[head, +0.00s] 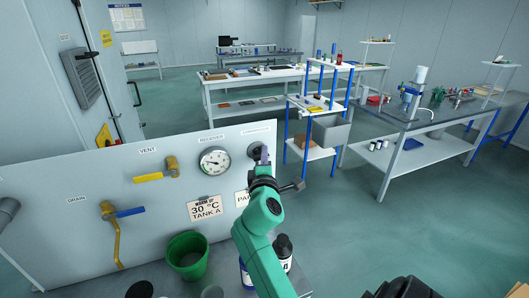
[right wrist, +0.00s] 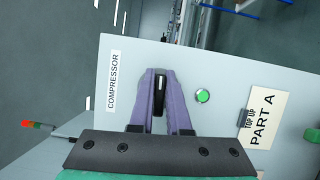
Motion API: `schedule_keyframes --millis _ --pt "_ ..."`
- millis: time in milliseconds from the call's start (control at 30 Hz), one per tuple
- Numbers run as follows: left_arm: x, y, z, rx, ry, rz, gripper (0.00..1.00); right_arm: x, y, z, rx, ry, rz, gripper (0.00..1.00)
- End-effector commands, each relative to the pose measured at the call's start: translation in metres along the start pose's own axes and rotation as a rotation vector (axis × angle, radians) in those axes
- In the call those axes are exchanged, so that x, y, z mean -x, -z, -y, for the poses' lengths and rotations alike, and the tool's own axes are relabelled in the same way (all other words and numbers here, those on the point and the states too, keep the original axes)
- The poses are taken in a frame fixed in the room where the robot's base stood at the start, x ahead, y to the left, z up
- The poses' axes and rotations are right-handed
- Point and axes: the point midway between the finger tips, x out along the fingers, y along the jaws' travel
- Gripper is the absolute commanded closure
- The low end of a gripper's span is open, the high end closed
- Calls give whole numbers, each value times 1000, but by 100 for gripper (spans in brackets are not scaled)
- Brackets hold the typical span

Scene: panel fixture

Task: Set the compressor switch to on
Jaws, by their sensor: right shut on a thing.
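The compressor switch (right wrist: 160,83) is a black knob with a white mark line, beside the "COMPRESSOR" label (right wrist: 113,80) on the grey panel. In the right wrist view it sits between the purple fingers of my right gripper (right wrist: 160,76), which is shut on it. The white line runs along the fingers' direction. In the head view my right gripper (head: 262,155) is at the panel's upper right, and the fingers and wrist hide most of the switch. A round green lamp or button (right wrist: 203,96) is beside the switch. My left gripper is not in view.
A green bucket (head: 187,254) and bottles (head: 283,252) stand in front. Workbenches (head: 420,120) stand behind, with open floor between.

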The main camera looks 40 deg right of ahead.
Motion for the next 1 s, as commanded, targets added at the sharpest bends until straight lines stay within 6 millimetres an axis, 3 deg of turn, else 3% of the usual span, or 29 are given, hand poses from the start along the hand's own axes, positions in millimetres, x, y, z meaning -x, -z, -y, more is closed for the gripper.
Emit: schedule_keyframes --millis 700,733,800,1000 --pt "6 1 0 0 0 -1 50 0 0 3 -83 38 1 100" --pt "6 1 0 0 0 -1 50 0 0 3 -83 38 2 81" --pt "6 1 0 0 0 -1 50 0 0 3 -83 38 1 55" --pt "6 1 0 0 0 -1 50 0 0 2 -82 36 1 55"
